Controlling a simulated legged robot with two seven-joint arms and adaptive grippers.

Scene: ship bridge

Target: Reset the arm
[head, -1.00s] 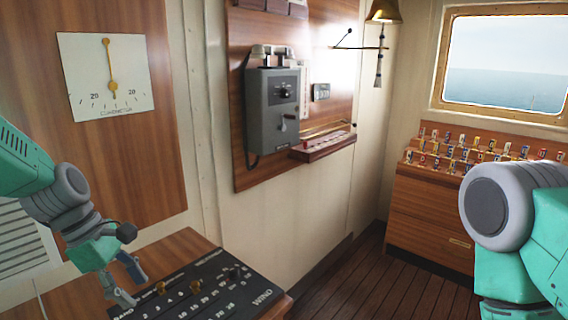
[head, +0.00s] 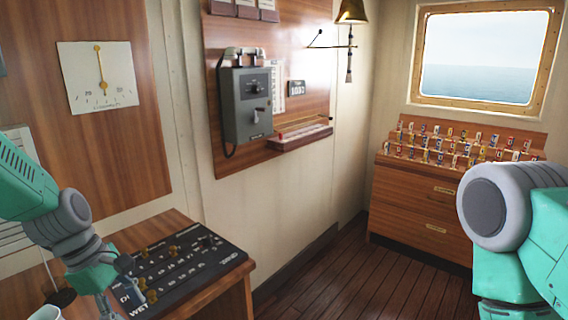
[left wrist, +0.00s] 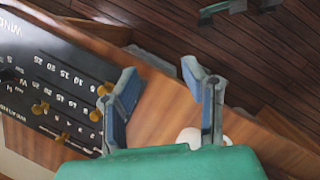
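My left arm, green and grey, comes in from the left in the head view. Its gripper (head: 112,303) is low in front of the black panel, partly cut off by the bottom edge. In the left wrist view the two blue-grey fingers of my left gripper (left wrist: 165,88) stand apart with nothing between them, above the wooden desk (left wrist: 165,110). The desk also shows in the head view (head: 240,292). My right arm (head: 510,220) shows as a bent green and grey part at the right; its gripper is out of the head view.
A black panel with brass knobs (head: 190,265) lies on the desk, close to my left gripper. A white cup (head: 48,314) is at the bottom left. A grey telephone box (head: 247,105) hangs on the wall. A wooden cabinet (head: 420,205) stands at the back; the floor before it is clear.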

